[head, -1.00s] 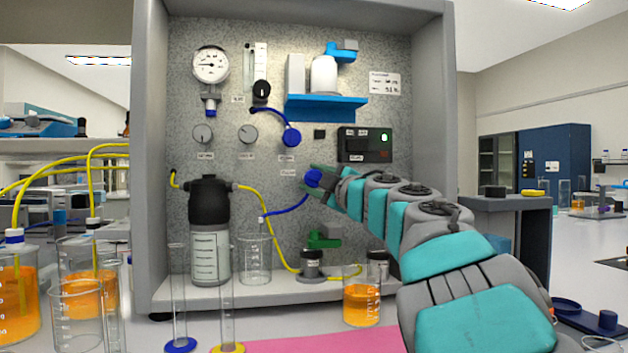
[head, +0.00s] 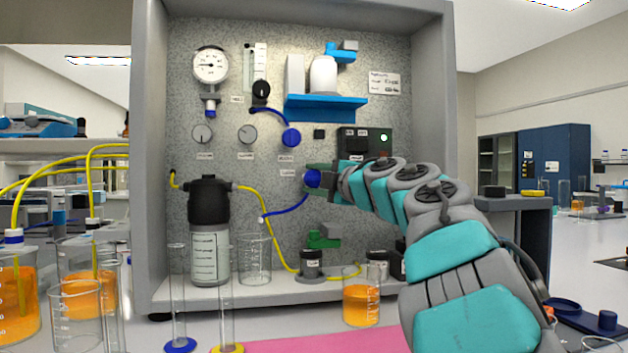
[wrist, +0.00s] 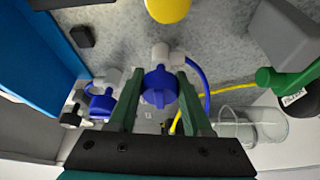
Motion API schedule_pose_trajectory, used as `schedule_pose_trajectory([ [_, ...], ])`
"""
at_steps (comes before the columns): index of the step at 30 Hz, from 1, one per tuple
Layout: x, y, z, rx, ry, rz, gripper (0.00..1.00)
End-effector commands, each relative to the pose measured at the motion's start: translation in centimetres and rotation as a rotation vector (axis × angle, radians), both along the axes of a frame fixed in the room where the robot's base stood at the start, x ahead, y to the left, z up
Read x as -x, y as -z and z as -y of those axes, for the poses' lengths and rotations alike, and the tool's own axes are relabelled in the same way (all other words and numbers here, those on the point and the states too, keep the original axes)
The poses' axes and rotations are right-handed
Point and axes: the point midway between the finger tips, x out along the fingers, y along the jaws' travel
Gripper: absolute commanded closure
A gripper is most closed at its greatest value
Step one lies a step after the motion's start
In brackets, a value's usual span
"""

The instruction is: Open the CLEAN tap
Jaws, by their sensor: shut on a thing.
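A blue tap knob (head: 313,179) sits on the speckled panel, right of its middle, with a blue hose curving down and left from it. My gripper (head: 318,178) reaches it from the right, and its green fingers are shut on the knob. In the wrist view the knob (wrist: 160,87) is between the two green fingers of my gripper (wrist: 160,95). A second blue tap (head: 291,138) is just above and to the left; it also shows in the wrist view (wrist: 102,105). The small labels by the taps are too blurred to read.
A blue shelf (head: 327,107) with a white vessel juts out above. A dark control box (head: 365,143) with a green light is behind my wrist. A green-handled valve (head: 323,240) is below. A beaker of orange liquid (head: 361,303) and tall cylinders stand in front.

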Motion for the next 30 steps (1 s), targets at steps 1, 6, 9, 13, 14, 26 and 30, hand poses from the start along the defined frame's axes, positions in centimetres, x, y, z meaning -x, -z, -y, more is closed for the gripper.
schedule_pose_trajectory([
  [1,0.1,0.1,-0.2,0.004,-0.003,0.000,1.00],
  [6,0.0,0.1,-0.2,0.003,-0.003,-0.001,0.43],
  [9,0.0,0.1,-0.1,0.003,-0.002,0.000,0.31],
  [13,0.0,0.1,-0.1,0.001,-0.001,0.000,0.20],
  [14,0.0,0.1,-0.1,0.001,-0.001,0.000,0.20],
  [26,1.1,0.3,1.0,0.001,0.004,-0.001,0.20],
  [30,2.8,0.3,2.1,0.001,0.003,0.002,0.20],
])
